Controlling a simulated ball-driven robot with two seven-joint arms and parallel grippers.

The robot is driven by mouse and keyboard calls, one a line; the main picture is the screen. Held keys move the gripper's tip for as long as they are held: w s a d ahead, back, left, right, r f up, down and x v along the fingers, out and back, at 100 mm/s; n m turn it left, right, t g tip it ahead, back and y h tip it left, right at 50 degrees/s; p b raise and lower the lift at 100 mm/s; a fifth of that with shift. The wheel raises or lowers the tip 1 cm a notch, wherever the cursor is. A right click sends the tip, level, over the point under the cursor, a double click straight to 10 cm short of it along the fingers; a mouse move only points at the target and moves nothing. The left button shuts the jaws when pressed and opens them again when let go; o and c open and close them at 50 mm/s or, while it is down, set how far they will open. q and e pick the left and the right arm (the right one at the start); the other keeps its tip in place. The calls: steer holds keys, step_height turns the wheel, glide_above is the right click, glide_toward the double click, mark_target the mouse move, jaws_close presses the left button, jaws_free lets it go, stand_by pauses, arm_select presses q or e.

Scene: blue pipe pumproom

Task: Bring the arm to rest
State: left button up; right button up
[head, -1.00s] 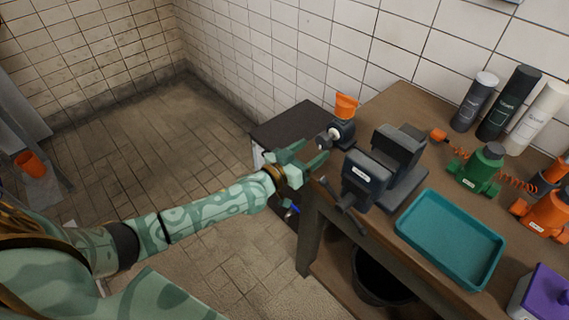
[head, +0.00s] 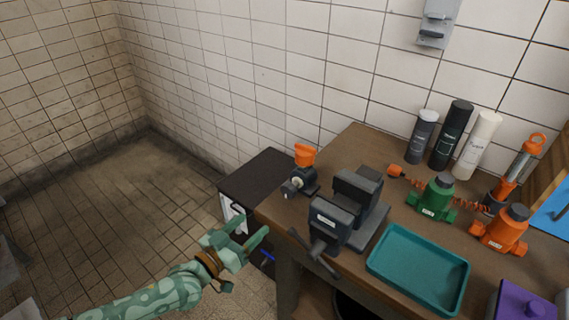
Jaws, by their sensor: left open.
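My left arm comes in from the lower left, patterned in pale and dark green. My left gripper (head: 252,242) is open with nothing between its fingers. It is in front of the workbench's left end, beside the dark cabinet, and apart from the grey vise. My right gripper is not in the picture.
The wooden workbench (head: 350,140) carries a dark grey vise (head: 335,222), an orange-handled valve (head: 303,172), a teal tray (head: 418,270), a green pump body (head: 432,198), an orange one (head: 501,230) and several bottles. A dark cabinet (head: 262,178) stands at its left.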

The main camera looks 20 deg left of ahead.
arm_select(q)
steer(key=s+a+f+m+g+y, duration=0.1)
steer(key=s+a+f+g+y, duration=0.3)
steer(key=f, duration=0.6)
steer(key=s+a+f+m+g, duration=0.1)
steer(key=s+a+f+g, duration=0.1)
steer(key=s+f, duration=0.5)
steer(key=s+a+f+g+y, duration=0.1)
steer(key=s+a+f+g, duration=0.25)
steer(key=f, duration=0.85)
steer(key=s+d+f+g+y, duration=0.1)
steer(key=s+f+g, duration=0.15)
steer(key=s, duration=0.35)
steer(key=s+f+g, duration=0.1)
steer(key=s+f, duration=0.3)
steer(key=s, duration=0.3)
steer(key=s+d+f+g+y, duration=0.1)
steer(key=s+f, duration=0.2)
steer(key=s, duration=0.3)
steer(key=s+d+f+g, duration=0.2)
steer(key=s+d, duration=0.4)
steer(key=s, duration=0.6)
steer(key=shift+h, duration=0.4)
steer(key=shift+d, duration=0.1)
